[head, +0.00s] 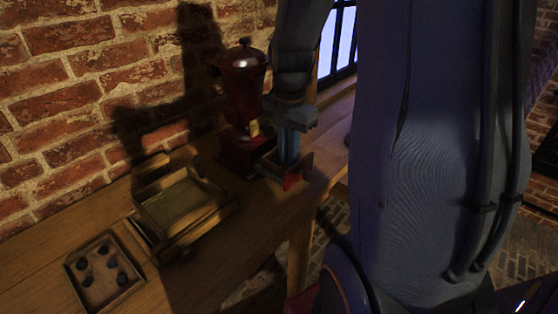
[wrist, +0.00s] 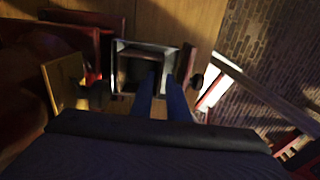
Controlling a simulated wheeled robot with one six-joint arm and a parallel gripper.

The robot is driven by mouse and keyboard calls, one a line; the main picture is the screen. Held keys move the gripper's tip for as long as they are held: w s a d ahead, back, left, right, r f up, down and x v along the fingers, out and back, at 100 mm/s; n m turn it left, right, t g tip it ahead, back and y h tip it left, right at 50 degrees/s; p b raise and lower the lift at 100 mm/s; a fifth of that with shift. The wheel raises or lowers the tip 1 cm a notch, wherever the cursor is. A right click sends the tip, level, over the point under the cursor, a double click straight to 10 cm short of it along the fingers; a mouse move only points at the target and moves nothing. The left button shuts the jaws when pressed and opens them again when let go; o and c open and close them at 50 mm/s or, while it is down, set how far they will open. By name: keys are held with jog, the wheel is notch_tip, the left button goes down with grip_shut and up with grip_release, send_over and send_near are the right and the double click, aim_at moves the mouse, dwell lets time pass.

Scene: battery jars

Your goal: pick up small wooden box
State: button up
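A small open wooden box (wrist: 124,77) appears to sit inside a pale-rimmed drawer (wrist: 119,46) in the wrist view. The drawer has a dark red front (wrist: 187,66) with a black knob; this front (head: 292,181) also shows in the head view, below my fingers. My gripper (head: 289,158) points down over the drawer. In the wrist view my two blue fingers (wrist: 161,76) reach the right part of the box, with a narrow gap between them. I cannot tell whether a box wall is between them. In the head view the box is hidden.
A red grinder (head: 238,95) stands behind the drawer, by the brick wall. A wooden tray-like frame (head: 215,212) lies left of it on the bench (head: 200,262). A shallow box (head: 84,293) with several dark round pieces is at the front left. The bench edge is close on the right.

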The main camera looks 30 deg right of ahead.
jog(key=shift+f, duration=0.75)
jog(key=shift+c, duration=0.2)
grip_shut()
jog(key=shift+r, duration=0.1)
